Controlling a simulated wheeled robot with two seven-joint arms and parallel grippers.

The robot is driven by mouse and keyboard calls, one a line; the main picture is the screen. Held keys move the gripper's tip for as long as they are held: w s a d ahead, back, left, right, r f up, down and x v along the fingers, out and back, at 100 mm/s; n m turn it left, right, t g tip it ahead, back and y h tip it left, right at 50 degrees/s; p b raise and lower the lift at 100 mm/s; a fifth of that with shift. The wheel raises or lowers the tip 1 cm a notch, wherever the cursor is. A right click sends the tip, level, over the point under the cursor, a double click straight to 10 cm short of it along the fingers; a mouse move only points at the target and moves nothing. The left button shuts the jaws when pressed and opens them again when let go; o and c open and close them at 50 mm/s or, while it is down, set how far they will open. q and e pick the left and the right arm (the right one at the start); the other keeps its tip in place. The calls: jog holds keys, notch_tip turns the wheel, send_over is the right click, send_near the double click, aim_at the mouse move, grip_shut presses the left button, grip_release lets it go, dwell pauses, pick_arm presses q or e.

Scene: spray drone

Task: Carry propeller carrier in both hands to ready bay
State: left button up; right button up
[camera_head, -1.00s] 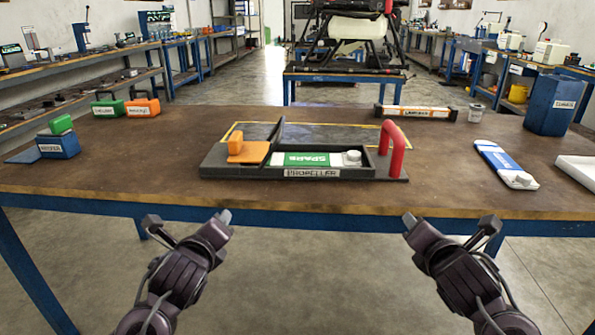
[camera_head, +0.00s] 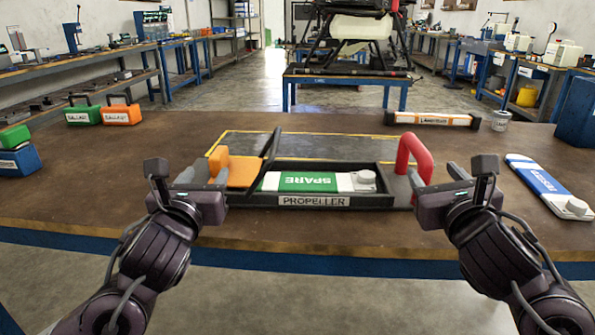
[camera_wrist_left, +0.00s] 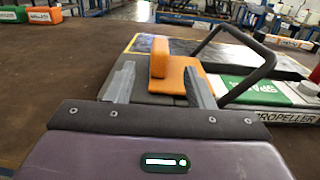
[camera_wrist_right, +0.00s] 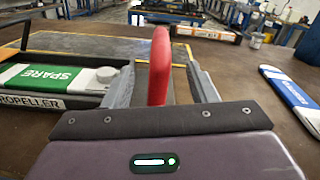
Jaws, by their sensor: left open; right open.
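The propeller carrier (camera_head: 313,201) is a dark tray labelled PROPELLER on the table, with a green and white SPARE piece (camera_head: 308,181) inside. It has an orange block (camera_head: 219,163) on an orange plate at its left end, a black bar handle and a red handle (camera_head: 413,152) at its right end. My left gripper (camera_head: 204,173) is open at the left end; in the left wrist view its fingers (camera_wrist_left: 160,85) stand either side of the orange block. My right gripper (camera_head: 434,173) is open, its fingers (camera_wrist_right: 160,85) either side of the red handle. A yellow-outlined dark area (camera_head: 330,146) lies behind the carrier.
A blue and white piece (camera_head: 546,184) lies right of the carrier. An orange labelled bar (camera_head: 431,119), a cup (camera_head: 500,120) and a blue bin (camera_head: 577,112) stand further back. Green (camera_head: 83,114) and orange ballast boxes (camera_head: 121,114) sit at the back left.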

aim_at(213, 161)
pick_arm(q)
jog(key=shift+w, duration=0.2)
pick_arm(e)
jog(key=shift+w, duration=0.2)
pick_arm(q)
jog(key=shift+s+r, duration=0.25)
jog(key=shift+s, duration=0.05)
pick_arm(e)
jog(key=shift+s+r, duration=0.2)
jog(key=shift+s, duration=0.1)
pick_arm(q)
jog(key=shift+w+a+f, duration=0.1)
jog(key=shift+w+a, duration=0.05)
jog(key=shift+w, duration=3.85)
pick_arm(e)
jog(key=shift+w+a, duration=0.15)
jog(key=shift+w, duration=3.8)
pick_arm(q)
grip_shut()
pick_arm(e)
jog(key=shift+f, duration=0.1)
grip_shut()
